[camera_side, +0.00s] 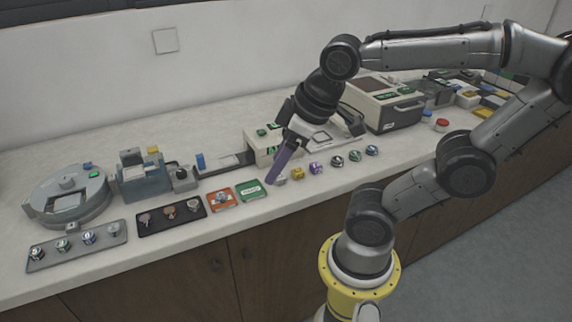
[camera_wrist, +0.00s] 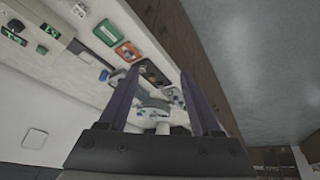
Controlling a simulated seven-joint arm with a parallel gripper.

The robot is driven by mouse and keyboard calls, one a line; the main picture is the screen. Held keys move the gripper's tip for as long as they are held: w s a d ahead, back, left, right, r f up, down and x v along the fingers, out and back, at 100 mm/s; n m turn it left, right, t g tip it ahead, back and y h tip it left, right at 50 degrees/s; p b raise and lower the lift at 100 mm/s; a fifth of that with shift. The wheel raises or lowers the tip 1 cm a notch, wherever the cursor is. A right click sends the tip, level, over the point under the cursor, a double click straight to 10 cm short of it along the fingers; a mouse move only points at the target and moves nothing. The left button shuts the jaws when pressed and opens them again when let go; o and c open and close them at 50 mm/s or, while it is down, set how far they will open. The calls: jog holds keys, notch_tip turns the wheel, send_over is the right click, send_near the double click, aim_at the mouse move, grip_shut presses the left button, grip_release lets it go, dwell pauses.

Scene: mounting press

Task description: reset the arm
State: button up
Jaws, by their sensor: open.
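My gripper (camera_side: 277,172) hangs above the bench, its purple fingers slanting down near the front of the worktop, just right of the green tile (camera_side: 252,190). In the side view one finger covers most of the other. In the wrist view the two fingers of my gripper (camera_wrist: 159,70) stand wide apart with nothing between their tips. My arm reaches in from the right, bent at the elbow. A row of small round pieces, among them a yellow one (camera_side: 297,174) and a purple one (camera_side: 316,168), lies right of the fingers. I cannot tell whether a fingertip touches the nearest piece.
The bench (camera_side: 190,250) carries a round grey machine (camera_side: 66,196), a blue-grey machine (camera_side: 146,180), a grey tray (camera_side: 40,265) and a black tray (camera_side: 147,230) with pieces. An orange tile (camera_side: 221,201) lies left of the green one. A beige machine (camera_side: 381,103) stands behind right.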

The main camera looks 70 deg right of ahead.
jog(key=shift+s+a+f+m, duration=0.1)
jog(key=shift+s+f+m, duration=0.05)
jog(key=shift+s+m, duration=0.25)
jog(key=shift+s+a+f+m, duration=0.15)
jog(key=shift+s+m, duration=0.15)
jog(key=shift+s, duration=0.15)
dwell(0.7)
